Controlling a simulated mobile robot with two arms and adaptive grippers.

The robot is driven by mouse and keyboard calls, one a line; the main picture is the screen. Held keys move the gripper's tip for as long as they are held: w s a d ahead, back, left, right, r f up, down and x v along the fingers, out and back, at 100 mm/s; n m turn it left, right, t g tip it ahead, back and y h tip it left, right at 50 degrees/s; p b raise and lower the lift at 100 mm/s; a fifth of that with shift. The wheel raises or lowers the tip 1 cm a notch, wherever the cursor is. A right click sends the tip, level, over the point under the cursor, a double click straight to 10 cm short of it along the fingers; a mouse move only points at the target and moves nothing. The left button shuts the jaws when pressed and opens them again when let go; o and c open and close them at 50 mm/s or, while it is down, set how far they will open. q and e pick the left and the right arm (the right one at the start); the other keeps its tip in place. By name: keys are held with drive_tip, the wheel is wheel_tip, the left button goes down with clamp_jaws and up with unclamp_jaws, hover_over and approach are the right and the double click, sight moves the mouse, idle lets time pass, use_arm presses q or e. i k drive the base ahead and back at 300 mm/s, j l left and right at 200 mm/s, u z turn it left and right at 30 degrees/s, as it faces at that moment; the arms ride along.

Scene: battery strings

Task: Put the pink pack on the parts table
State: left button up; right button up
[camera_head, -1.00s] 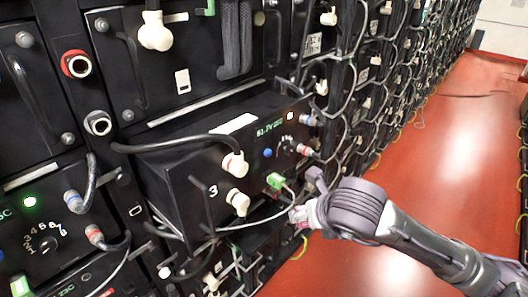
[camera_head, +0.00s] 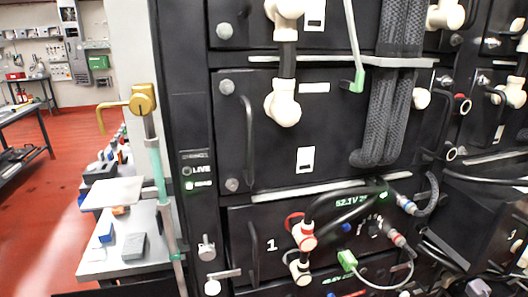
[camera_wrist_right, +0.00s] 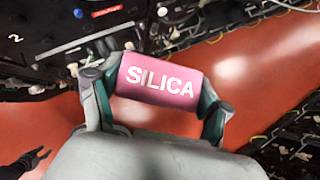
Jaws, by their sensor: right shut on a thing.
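The pink pack (camera_wrist_right: 152,92), marked SILICA, is in the right wrist view. My right gripper (camera_wrist_right: 158,84) is shut on it, with one finger at each end of the pack. The pack is held up over the red floor, close to the black battery racks. Neither the pack nor the right gripper can be made out in the head view. A grey table (camera_head: 99,268) with small parts on it stands at the lower left of the head view; I cannot tell if it is the parts table. My left gripper is in neither view.
Black battery racks (camera_head: 262,133) with cables and white connectors fill the middle and right. A post with a gold-coloured valve (camera_head: 143,98) stands between the rack and the grey table. Another table (camera_head: 22,112) is at the far left. Red floor (camera_head: 50,200) lies open between the tables.

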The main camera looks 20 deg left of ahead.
sight(138, 226)
drive_tip(key=k+j, duration=0.15)
drive_tip(key=j, duration=0.25)
drive_tip(key=k+j, duration=0.15)
drive_tip(key=j, duration=0.3)
drive_tip(key=k+j, duration=0.1)
drive_tip(key=j, duration=0.3)
drive_tip(key=k+j, duration=0.15)
drive_tip(key=j, duration=0.25)
drive_tip(key=k+j, duration=0.15)
drive_tip(key=j, duration=0.3)
drive_tip(key=k+j, duration=0.15)
drive_tip(key=j, duration=0.25)
drive_tip(key=i+j, duration=0.1)
drive_tip(key=j, duration=0.4)
drive_tip(key=i+j, duration=0.1)
drive_tip(key=j, duration=0.4)
drive_tip(key=i+j, duration=0.1)
drive_tip(key=j, duration=0.4)
drive_tip(key=i+j, duration=0.3)
drive_tip(key=i, duration=0.2)
drive_tip(key=i+j, duration=0.25)
drive_tip(key=i, duration=0.25)
